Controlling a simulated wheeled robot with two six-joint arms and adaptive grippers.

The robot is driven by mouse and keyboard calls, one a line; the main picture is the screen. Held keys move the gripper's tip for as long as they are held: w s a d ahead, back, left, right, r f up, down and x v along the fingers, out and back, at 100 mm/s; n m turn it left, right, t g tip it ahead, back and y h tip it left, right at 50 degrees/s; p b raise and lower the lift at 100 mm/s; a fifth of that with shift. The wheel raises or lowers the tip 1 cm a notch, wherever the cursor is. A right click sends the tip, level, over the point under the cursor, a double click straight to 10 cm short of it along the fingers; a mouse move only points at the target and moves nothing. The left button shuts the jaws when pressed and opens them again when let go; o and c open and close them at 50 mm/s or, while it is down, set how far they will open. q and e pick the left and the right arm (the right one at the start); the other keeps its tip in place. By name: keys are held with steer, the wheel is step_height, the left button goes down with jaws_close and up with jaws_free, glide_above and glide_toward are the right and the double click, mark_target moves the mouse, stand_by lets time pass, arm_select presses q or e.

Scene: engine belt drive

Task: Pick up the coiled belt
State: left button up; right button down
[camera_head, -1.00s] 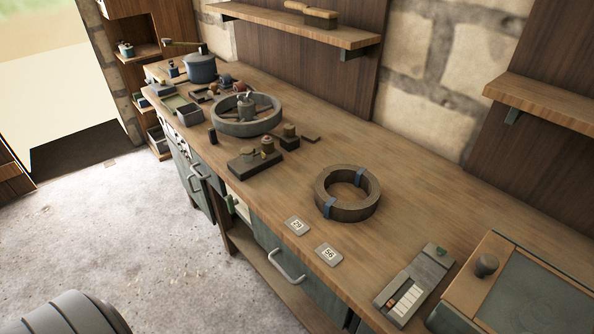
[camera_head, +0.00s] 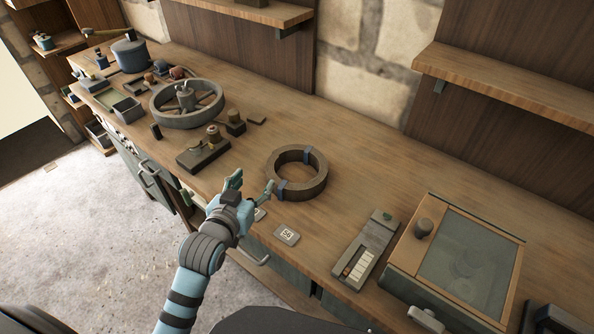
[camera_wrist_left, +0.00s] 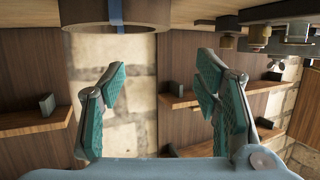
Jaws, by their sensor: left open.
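The coiled belt (camera_head: 308,187) is a thick dark brown ring with blue ties, lying flat on the wooden workbench (camera_head: 345,190) near the middle of the head view. Part of it also shows at the top left of the left wrist view (camera_wrist_left: 90,12), with one blue tie. My left gripper (camera_head: 252,184) is open and empty, just left of the coil at the bench's front edge, apart from it as far as I can tell. Its two green-padded fingers stand spread in the left wrist view (camera_wrist_left: 158,88). My right gripper is not in view.
A spoked wheel (camera_head: 160,117) and a dark block with knobs (camera_head: 203,150) stand left of the coil. A number tag (camera_head: 287,235) lies at the front edge. A slim tray device (camera_head: 366,250) and a glass-topped box (camera_head: 468,262) stand right. The bench behind the coil is clear.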

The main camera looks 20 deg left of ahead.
mark_target(271, 161)
arm_select(q)
steer(key=b+x, duration=0.1)
steer(key=x, duration=0.3)
steer(key=f+x, duration=0.1)
steer(key=x, duration=0.3)
steer(key=b+x, duration=0.1)
steer(key=x, duration=0.4)
steer(key=shift+s+a+f+b, duration=0.2)
steer(key=shift+s+f+b, duration=0.05)
steer(key=shift+f+b, duration=0.1)
steer(key=shift+s+r, duration=0.1)
steer(key=shift+r, duration=0.1)
jaws_close()
